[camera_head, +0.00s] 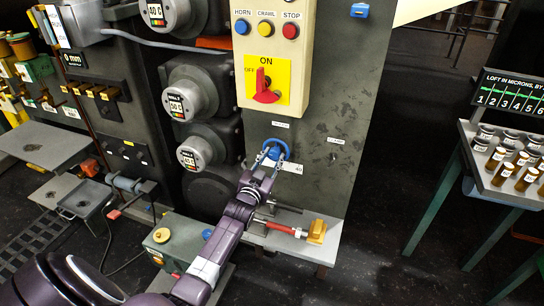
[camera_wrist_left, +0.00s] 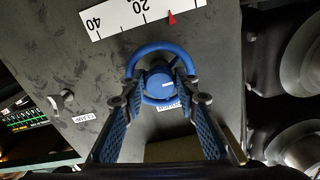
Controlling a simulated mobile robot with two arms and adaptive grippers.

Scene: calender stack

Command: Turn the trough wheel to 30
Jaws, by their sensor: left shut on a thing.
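The blue trough wheel (camera_head: 277,148) is on the grey machine face below the control box. It shows closer in the left wrist view (camera_wrist_left: 161,48), with a round hub in its middle. My left gripper (camera_head: 266,158) is at the wheel, and its two fingers (camera_wrist_left: 158,88) close on it from both sides. The fingers hide parts of the rim. A white scale (camera_wrist_left: 118,18) above the wheel in the wrist view shows 40 and 20. Its red pointer (camera_wrist_left: 172,18) stands past 20, on the side away from 40. My right gripper is not in view.
A control box with a red switch (camera_head: 265,85) is above the wheel. Grey dials (camera_head: 188,97) are to its left. Below is a ledge with a red-handled tool and a brass block (camera_head: 316,231). A rack of jars (camera_head: 505,165) stands right, past open floor.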

